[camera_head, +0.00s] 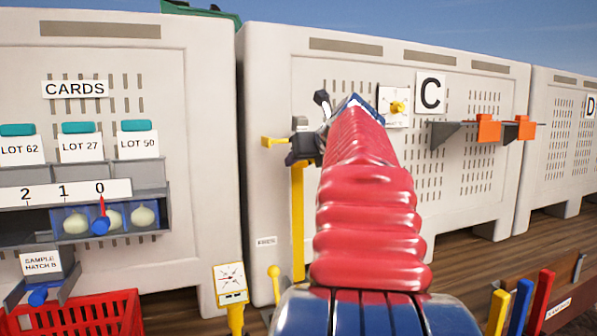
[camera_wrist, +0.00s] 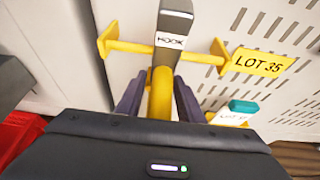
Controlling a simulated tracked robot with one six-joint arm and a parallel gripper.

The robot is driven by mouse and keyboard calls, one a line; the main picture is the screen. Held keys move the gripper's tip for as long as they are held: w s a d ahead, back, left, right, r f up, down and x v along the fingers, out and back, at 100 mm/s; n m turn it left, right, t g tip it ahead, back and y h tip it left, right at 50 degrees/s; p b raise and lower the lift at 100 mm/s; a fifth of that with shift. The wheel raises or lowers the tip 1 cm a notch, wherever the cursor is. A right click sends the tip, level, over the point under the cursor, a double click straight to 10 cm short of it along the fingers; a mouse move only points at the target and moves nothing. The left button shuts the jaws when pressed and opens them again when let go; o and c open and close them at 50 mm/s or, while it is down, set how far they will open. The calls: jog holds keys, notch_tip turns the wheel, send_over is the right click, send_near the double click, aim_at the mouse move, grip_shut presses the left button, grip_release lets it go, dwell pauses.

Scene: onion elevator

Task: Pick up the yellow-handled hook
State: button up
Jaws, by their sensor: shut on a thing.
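The yellow-handled hook (camera_wrist: 160,92) stands between my fingers in the wrist view. A grey upright part (camera_wrist: 174,25) with a white HOOK label shows just beyond it. In the head view a long yellow bar (camera_head: 298,225) runs vertically below my gripper (camera_head: 305,150), in front of the panel marked C. In the wrist view my gripper (camera_wrist: 159,97) is shut on the yellow handle, with a dark finger on each side. My red arm and the gripper body hide part of the hook, and I cannot tell if it still touches its support.
A yellow crossbar (camera_wrist: 130,47) and a yellow LOT 35 tag (camera_wrist: 261,62) are close by. A teal-topped card (camera_wrist: 238,112) is at lower right. Left are the cards shelf (camera_head: 85,190) and red basket (camera_head: 85,315). Colored handles (camera_head: 520,300) stand at lower right.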

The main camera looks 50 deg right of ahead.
jog(key=shift+s+a+r, duration=0.1)
jog(key=shift+s+r, duration=0.1)
jog(key=shift+r, duration=0.95)
jog(key=shift+s+a+r, duration=0.1)
jog(key=shift+s+r, duration=0.05)
jog(key=shift+s, duration=0.05)
jog(key=s+a, duration=0.7)
jog(key=s, duration=0.4)
jog(key=shift+s, duration=0.4)
